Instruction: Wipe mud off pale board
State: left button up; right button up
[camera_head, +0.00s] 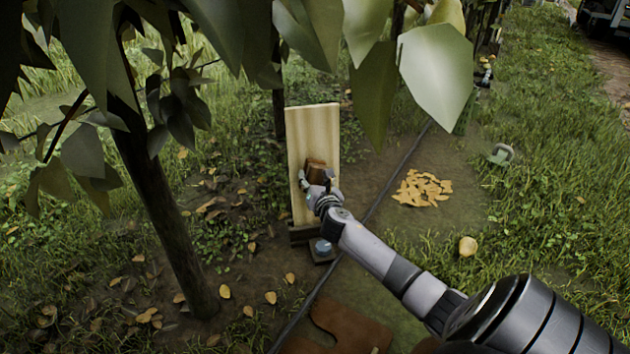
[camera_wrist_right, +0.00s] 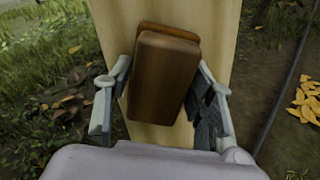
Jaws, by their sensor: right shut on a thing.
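The pale board (camera_head: 313,130) stands upright near the middle of the head view, and its wood also fills the back of the right wrist view (camera_wrist_right: 218,20). My right gripper (camera_head: 318,184) is shut on a brown block (camera_head: 314,167), which looks like a wiping block. In the right wrist view the block (camera_wrist_right: 163,78) sits between the two fingers (camera_wrist_right: 163,100), slightly tilted, in front of the board. It appears to be against the board face, though exact contact is hard to tell. No mud shows clearly on the visible wood. My left gripper is not in view.
A tree trunk (camera_head: 165,200) stands left of the board, and large leaves (camera_head: 435,75) hang across the top. A dark hose (camera_head: 385,185) runs along the ground. A leaf pile (camera_head: 422,188) and a yellowish fruit (camera_head: 467,246) lie on the right. Open grass lies at the right.

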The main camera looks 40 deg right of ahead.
jog(key=shift+d, duration=0.2)
jog(key=d, duration=0.1)
jog(key=s+d, duration=0.1)
jog(key=d+p, duration=0.1)
jog(key=shift+s+d, duration=0.15)
jog(key=shift+s, duration=0.15)
jog(key=shift+w+a+r+p, duration=0.1)
jog(key=shift+w+a, duration=0.25)
jog(key=shift+a, duration=0.25)
jog(key=shift+w+a+f+p, duration=0.1)
jog(key=shift+w+a, duration=0.3)
jog(key=shift+a, duration=0.15)
jog(key=shift+w+a+r+p, duration=0.1)
jog(key=shift+w+a, duration=0.25)
jog(key=shift+a, duration=0.25)
jog(key=shift+c, duration=0.3)
jog(key=shift+s+a, duration=0.1)
